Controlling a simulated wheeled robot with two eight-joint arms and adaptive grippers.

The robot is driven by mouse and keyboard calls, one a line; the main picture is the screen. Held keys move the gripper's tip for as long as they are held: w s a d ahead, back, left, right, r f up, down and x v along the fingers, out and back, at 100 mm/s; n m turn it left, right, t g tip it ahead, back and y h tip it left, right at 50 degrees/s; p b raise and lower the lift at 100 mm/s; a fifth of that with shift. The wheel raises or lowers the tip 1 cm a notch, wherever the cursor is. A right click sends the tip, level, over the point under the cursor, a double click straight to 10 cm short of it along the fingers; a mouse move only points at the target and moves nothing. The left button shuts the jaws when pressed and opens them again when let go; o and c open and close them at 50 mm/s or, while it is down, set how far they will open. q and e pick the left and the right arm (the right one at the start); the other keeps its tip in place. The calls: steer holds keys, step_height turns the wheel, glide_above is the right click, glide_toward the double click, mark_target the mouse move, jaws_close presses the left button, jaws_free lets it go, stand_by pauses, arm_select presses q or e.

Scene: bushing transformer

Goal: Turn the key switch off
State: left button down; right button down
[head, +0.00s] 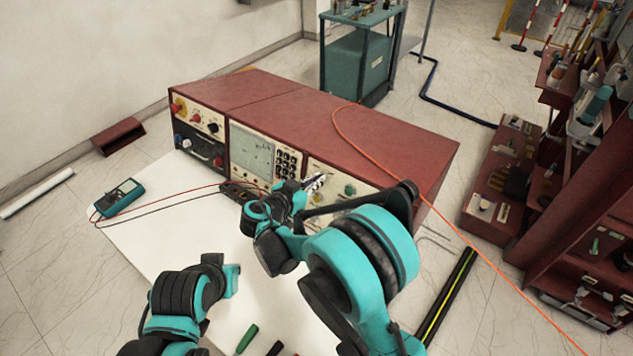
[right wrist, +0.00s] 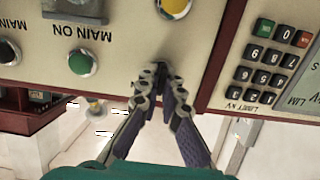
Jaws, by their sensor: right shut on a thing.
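The control panel (head: 330,176) is the cream right section of a red console's front. My right gripper (head: 314,184) is at this panel. In the right wrist view, where the panel lettering is upside down, its fingertips (right wrist: 162,82) are closed together against the panel, below a yellow button (right wrist: 175,6) and right of a green button (right wrist: 82,62). They are shut on the key switch, which they mostly hide; its turned position cannot be told. My left gripper (head: 225,274) is low over the white table, away from the panel; its fingers are not clear.
The red console (head: 300,110) stands on the white table (head: 165,225). A blue multimeter (head: 120,196) with leads lies at left. A green screwdriver (head: 247,338) lies near the front. A keypad (right wrist: 268,65) is right of my fingers. An orange cable (head: 385,190) crosses the console top.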

steer(key=n, duration=0.4)
steer(key=shift+w+a+b, duration=0.1)
steer(key=shift+b, duration=0.2)
steer(key=n, duration=0.4)
steer(key=shift+n+h+b, duration=0.3)
steer(key=shift+n+h, duration=0.1)
steer(key=c, duration=1.7)
jaws_free()
steer(key=shift+f, duration=0.1)
step_height(320, 180, up, 10)
